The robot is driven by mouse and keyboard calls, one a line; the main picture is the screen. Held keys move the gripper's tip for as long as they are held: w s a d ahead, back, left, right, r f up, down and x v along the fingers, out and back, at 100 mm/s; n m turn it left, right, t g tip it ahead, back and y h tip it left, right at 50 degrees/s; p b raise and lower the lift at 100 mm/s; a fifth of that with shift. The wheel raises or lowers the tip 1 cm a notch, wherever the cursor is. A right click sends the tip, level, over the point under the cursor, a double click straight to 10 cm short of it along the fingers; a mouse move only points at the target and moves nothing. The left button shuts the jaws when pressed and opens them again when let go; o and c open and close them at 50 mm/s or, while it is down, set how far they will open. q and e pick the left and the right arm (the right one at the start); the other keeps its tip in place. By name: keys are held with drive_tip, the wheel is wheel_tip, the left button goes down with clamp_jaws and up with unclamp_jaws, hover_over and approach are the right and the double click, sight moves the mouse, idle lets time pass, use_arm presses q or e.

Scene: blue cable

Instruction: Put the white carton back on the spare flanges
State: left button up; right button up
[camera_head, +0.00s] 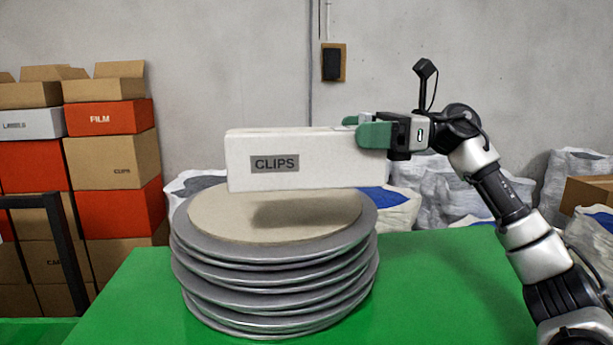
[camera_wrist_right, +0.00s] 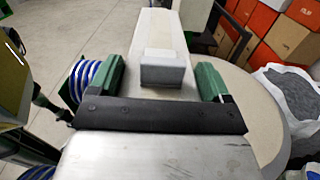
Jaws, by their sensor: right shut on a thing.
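The white carton (camera_head: 325,165), with a grey CLIPS label, is held level above the spare flanges (camera_head: 275,290). The flanges are a stack of several grey discs with a beige round top (camera_head: 215,215). A dark shadow lies on that top under the carton, and the carton seems to hang just clear of it. My right gripper (camera_head: 362,127) is shut on the carton's right end with its green fingers. In the right wrist view the carton (camera_wrist_right: 163,35) stretches away between the fingers, over the beige top (camera_wrist_right: 262,110). My left gripper is not in view.
The stack stands on a green table (camera_head: 440,285), clear to its right. Stacked brown, orange and white boxes (camera_head: 110,120) stand at the left behind a dark frame (camera_head: 65,245). Pale sacks (camera_head: 440,195) stand behind the table along the wall.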

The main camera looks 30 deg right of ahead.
drive_tip(key=w+f+p, duration=0.1)
drive_tip(key=w+f, duration=0.1)
drive_tip(key=w, duration=0.1)
drive_tip(key=w+f+p, duration=0.2)
drive_tip(key=f, duration=0.1)
drive_tip(key=w+a+f+p, duration=0.1)
drive_tip(key=w+f, duration=0.2)
drive_tip(key=shift+w+f+p, duration=0.2)
drive_tip(key=shift+w+p, duration=0.1)
drive_tip(key=shift+f, duration=0.2)
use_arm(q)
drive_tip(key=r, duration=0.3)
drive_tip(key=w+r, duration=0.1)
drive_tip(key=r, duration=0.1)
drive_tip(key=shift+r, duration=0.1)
use_arm(e)
drive_tip(key=shift+a, duration=0.1)
